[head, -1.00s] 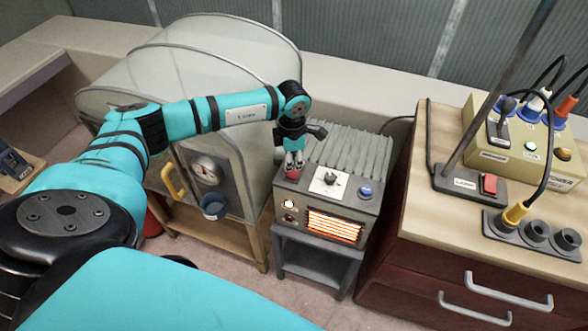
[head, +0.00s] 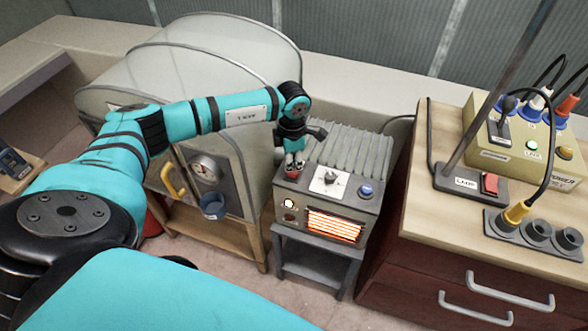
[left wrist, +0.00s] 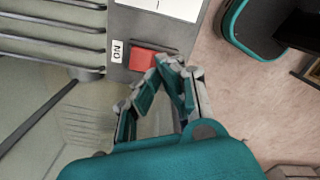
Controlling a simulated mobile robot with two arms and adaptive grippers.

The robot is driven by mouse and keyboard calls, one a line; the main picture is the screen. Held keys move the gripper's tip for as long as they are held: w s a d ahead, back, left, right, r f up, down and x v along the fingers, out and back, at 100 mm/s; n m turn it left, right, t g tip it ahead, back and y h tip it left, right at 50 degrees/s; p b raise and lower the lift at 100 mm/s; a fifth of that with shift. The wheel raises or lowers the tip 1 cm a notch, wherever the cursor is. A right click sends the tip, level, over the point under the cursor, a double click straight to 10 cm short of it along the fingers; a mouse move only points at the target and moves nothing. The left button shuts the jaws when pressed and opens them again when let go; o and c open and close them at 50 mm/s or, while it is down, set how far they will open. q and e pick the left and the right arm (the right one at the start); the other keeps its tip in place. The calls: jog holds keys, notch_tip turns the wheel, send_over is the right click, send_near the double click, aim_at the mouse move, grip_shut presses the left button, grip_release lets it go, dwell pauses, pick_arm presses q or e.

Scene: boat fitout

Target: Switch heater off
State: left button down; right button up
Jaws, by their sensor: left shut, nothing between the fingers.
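The heater (head: 350,150) is a grey finned box on a small dark stand. Its front grille (head: 336,226) glows orange. A red switch (head: 292,175) sits at the top left corner of its panel, largely covered by my gripper in the head view. In the left wrist view the red switch (left wrist: 143,61) lies beside a white label reading ON. My left gripper (head: 294,164) is shut and empty, its fingertips right at the switch. In the left wrist view its fingertips (left wrist: 170,66) overlap the switch's edge; I cannot tell whether they press it. My right gripper is out of view.
The heater also has a dark knob (head: 330,178) and a blue button (head: 366,190). A clear-domed cabinet with a gauge (head: 206,170) stands close on the left. A wooden-topped drawer unit (head: 420,215) with a lamp base and sockets stands on the right.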

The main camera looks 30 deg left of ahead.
aim_at(293, 172)
pick_arm(q)
jog(key=shift+f+b, duration=0.7)
jog(key=shift+f, duration=0.25)
jog(key=shift+r, duration=0.1)
jog(key=shift+r+p, duration=2.25)
jog(key=shift+r, duration=1.25)
